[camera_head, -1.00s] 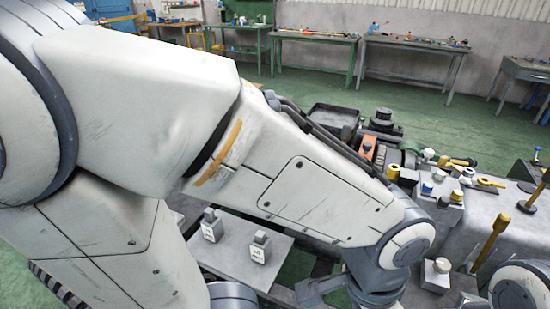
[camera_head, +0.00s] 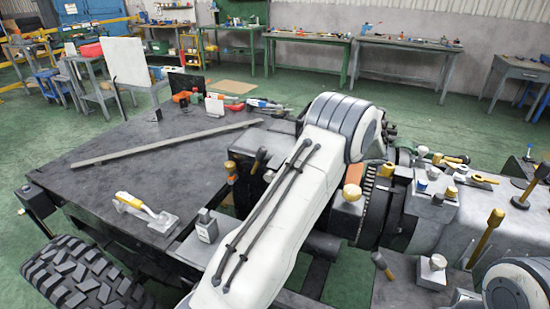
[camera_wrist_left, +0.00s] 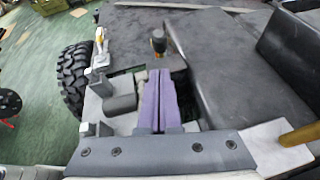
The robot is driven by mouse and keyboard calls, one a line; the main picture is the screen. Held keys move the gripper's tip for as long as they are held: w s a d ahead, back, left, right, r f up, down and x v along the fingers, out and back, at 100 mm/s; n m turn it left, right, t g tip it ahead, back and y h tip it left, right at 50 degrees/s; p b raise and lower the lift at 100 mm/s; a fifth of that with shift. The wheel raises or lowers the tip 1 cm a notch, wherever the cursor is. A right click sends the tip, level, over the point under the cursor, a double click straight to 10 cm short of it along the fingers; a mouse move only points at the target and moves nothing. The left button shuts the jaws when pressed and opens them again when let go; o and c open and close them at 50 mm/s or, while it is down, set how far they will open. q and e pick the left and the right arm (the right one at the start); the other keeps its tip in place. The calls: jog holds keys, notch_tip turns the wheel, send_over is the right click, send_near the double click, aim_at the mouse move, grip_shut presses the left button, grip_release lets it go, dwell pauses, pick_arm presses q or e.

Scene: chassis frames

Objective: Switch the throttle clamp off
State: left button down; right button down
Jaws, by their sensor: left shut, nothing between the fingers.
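My left gripper shows in the left wrist view as two purple fingers (camera_wrist_left: 155,74), closed together with nothing between them. In the head view it is hidden behind my own arm. A clamp with a yellow and white handle (camera_head: 145,210) lies on the dark deck. A grey labelled block (camera_head: 207,226) stands near the deck edge, its label unreadable. I cannot tell which is the throttle clamp. My right gripper is out of view.
The dark deck (camera_head: 110,165) carries a long grey bar (camera_head: 170,143) and loose tools at its back. A large tyre (camera_head: 78,278) is at lower left. Knobs and a yellow-handled lever (camera_head: 487,238) crowd the right side. Workbenches stand far behind.

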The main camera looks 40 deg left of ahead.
aim_at(274, 163)
pick_arm(q)
jog(key=shift+a, duration=0.15)
